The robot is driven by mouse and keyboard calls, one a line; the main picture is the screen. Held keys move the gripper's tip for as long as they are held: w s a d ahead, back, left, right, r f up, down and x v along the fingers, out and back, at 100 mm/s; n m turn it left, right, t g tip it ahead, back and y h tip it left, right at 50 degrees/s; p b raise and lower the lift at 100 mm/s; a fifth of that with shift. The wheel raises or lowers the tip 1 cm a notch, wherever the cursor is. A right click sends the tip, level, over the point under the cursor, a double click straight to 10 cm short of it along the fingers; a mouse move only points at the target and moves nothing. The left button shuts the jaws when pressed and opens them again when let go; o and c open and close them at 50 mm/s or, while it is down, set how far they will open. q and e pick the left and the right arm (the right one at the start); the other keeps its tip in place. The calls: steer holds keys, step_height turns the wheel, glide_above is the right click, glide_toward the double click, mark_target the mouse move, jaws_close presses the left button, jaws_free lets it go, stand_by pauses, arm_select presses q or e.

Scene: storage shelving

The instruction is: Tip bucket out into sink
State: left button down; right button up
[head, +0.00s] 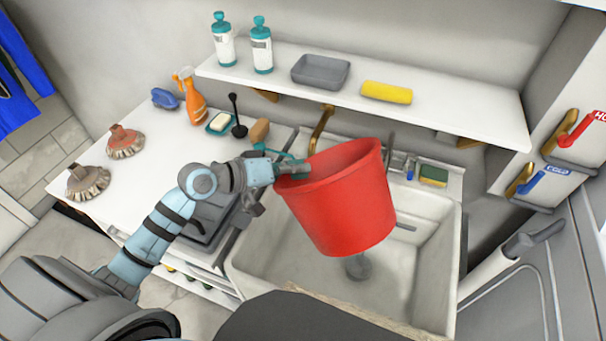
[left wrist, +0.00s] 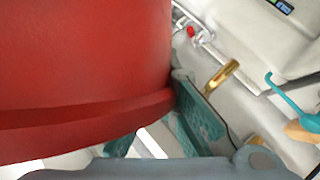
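The red bucket (head: 345,215) is in the air over the white sink (head: 432,245). It leans a little, its open top up and its inside mostly hidden. My left gripper (head: 286,170) is shut on the bucket's rim at its left side. In the left wrist view the bucket (left wrist: 80,65) fills the upper left, and the teal finger pads of the gripper (left wrist: 165,130) lie at its rim. The drain shows below the bucket. My right gripper is not in view.
A brass faucet (head: 321,127) stands behind the bucket. Brushes and an orange spray bottle (head: 193,100) stand on the left counter. Hot and cold valve handles are at right.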

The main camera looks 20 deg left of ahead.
arm_select(q)
steer(key=a+r+m+t+y+p, duration=0.1)
steer(key=r+m+y+p, duration=0.1)
steer(key=r+p, duration=0.2)
steer(key=w+a+r+m+y+p, duration=0.1)
steer(key=a+r+m+y+p, duration=0.1)
steer(key=r+p, duration=0.3)
step_height(320, 180, up, 4)
steer(key=shift+w+f+m+t, duration=0.25)
steer(key=shift+m+t, duration=0.15)
steer(key=shift+m, duration=0.4)
